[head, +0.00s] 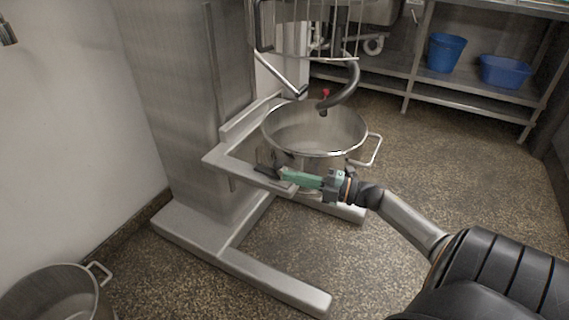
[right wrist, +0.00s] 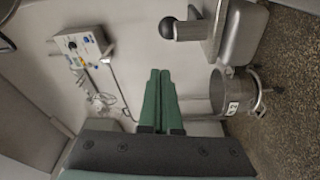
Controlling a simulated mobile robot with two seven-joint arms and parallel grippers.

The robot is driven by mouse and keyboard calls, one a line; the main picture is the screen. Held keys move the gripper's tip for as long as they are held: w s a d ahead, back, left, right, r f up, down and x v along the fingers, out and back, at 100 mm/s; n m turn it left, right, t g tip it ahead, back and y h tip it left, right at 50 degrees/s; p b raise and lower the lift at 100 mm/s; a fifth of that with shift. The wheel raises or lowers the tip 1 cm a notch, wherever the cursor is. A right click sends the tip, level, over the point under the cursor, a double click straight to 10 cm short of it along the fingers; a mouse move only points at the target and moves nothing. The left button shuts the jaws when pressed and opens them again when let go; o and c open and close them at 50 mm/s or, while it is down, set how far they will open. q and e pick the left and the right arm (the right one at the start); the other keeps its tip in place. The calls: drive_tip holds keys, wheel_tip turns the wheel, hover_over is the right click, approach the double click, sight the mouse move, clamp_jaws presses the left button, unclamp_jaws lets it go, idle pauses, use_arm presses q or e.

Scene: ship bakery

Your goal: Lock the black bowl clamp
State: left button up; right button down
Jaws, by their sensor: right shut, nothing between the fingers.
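The steel mixing bowl (head: 318,151) sits between the arms of the mixer's bowl fork (head: 232,163). A small black part (head: 267,171), seemingly the black clamp, shows on the fork's near arm at the tips of my right gripper (head: 284,175). I cannot tell whether they touch or which way the clamp is turned. In the right wrist view a black ball knob (right wrist: 167,27) sticks out on a grey metal piece, up from the tips of my shut, empty right gripper (right wrist: 159,72). My left gripper is not in view.
The mixer's hook (head: 345,92) and wire guard (head: 305,40) hang above the bowl. The mixer's base leg (head: 275,280) runs along the floor. A second bowl (head: 55,295) stands at lower left. Blue tubs (head: 505,72) sit on a shelf behind. Floor at right is clear.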

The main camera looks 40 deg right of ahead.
drive_tip(key=s+d, duration=0.4)
drive_tip(key=d, duration=0.1)
drive_tip(key=shift+f, duration=0.3)
drive_tip(key=shift+s, duration=0.1)
